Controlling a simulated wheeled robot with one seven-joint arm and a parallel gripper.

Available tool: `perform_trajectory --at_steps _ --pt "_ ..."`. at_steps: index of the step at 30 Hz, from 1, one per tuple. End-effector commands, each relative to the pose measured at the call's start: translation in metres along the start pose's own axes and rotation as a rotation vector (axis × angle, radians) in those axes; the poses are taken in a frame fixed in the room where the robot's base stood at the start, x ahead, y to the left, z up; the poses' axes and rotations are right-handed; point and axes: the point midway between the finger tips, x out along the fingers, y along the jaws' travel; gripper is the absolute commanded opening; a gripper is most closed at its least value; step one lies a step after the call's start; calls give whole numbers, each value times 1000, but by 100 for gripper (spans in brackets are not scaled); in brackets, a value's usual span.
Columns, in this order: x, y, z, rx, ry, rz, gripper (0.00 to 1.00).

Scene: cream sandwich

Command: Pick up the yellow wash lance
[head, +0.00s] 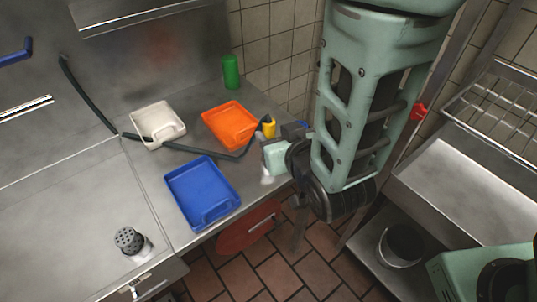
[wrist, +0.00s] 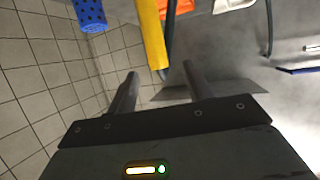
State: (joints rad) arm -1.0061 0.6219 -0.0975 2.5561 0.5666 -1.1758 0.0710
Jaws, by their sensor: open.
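The yellow wash lance (head: 268,128) is at the right end of the steel counter, beside the orange tray, partly hidden by my gripper. A dark hose runs up to it. In the wrist view the lance (wrist: 151,35) is a yellow bar at top centre, with its lower end just beyond and between my fingertips. My gripper (wrist: 160,74) is open, with nothing between its two dark fingers. In the head view my gripper (head: 272,150) is close to the lance, at the counter's right edge.
An orange tray (head: 230,124), a white tray (head: 158,123) and a blue tray (head: 202,190) sit on the counter. The dark hose (head: 185,149) runs between them. A green cylinder (head: 230,71) stands behind. A blue perforated object (wrist: 90,13) is left of the lance.

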Motion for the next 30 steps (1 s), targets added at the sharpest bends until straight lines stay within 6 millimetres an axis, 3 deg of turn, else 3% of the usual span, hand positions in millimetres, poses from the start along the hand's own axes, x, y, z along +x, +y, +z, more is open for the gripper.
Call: perform_trajectory --at_steps 13,22,30 --pt "33 2 -3 0 -1 1 51" --pt "72 3 -5 0 -1 1 51" --pt "78 3 -4 0 0 -1 51"
